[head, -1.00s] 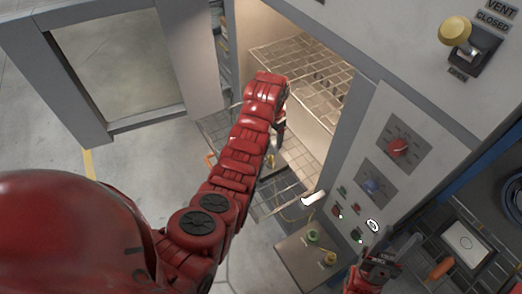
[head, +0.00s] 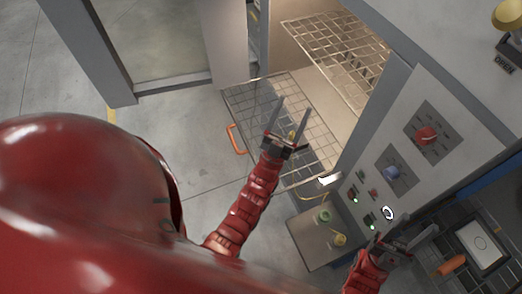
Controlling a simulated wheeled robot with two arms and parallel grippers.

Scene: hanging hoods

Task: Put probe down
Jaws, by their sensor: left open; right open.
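My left gripper (head: 294,106) is open over the pulled-out wire rack (head: 250,98) in front of the oven-like chamber. A small brass-yellow piece (head: 291,136) shows between its fingers, near the palm; it may be the probe, but I cannot tell whether it touches the rack. A small white piece (head: 328,180) with a thin yellow cable shows at the rack's near right corner; I cannot tell whether it belongs to the probe. My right gripper (head: 404,240) is open at the lower right, in front of the control panel (head: 395,165).
The rack has an orange handle (head: 236,139) on its left side. A second wire shelf (head: 335,45) is inside the lit chamber. A box with green and yellow sockets (head: 318,238) stands below the panel. An open door (head: 165,50) is at the upper left.

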